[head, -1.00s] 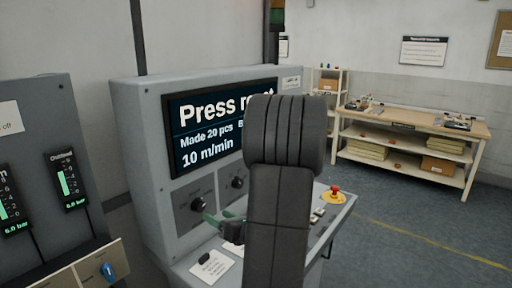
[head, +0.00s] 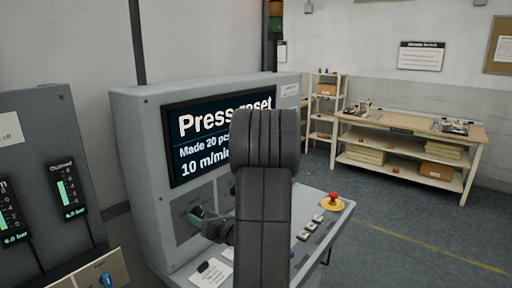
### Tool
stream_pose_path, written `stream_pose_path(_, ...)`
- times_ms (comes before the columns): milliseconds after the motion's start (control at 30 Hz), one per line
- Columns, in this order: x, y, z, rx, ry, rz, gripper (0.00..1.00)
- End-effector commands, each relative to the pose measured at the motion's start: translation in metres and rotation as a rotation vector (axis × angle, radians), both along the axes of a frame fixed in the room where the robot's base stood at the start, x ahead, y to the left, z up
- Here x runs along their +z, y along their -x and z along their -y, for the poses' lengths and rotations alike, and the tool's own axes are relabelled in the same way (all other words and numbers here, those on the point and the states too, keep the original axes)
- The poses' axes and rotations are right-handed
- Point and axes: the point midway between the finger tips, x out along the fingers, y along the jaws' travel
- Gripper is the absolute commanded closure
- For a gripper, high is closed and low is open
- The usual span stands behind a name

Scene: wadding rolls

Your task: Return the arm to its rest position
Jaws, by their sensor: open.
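My arm stands upright in the middle of the head view, in front of the control console (head: 150,150). My gripper (head: 203,218) shows at the left of the arm, over the console's sloping panel; its green fingertips point left, near the knobs on the console face. It is open, and I see nothing between the fingers. My arm hides part of the screen (head: 195,150), which reads "Press reset" and "Made 20 pcs", and part of the knobs.
A red emergency button (head: 333,197) on a yellow base and several small buttons (head: 312,228) sit on the panel, right of my arm. A gauge cabinet (head: 35,180) stands at left. A workbench (head: 400,125) and shelf (head: 322,105) stand behind. The floor at right is clear.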

Motion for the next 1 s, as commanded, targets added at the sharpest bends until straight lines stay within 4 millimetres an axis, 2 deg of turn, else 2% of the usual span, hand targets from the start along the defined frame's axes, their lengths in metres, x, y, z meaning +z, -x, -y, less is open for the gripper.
stream_pose_path(167, 0.000, 0.012, 0.016, -0.004, 0.000, 0.001, 0.42)
stream_pose_path(500, 0.004, 0.053, 0.066, -0.004, 0.000, 0.001, 0.42)
stream_pose_path(800, 0.007, 0.083, 0.100, -0.005, 0.001, 0.000, 0.42)
stream_pose_path(867, 0.008, 0.088, 0.106, -0.004, -0.001, 0.000, 0.42)
stream_pose_path(1000, 0.008, 0.074, 0.087, 0.004, -0.002, -0.002, 0.42)
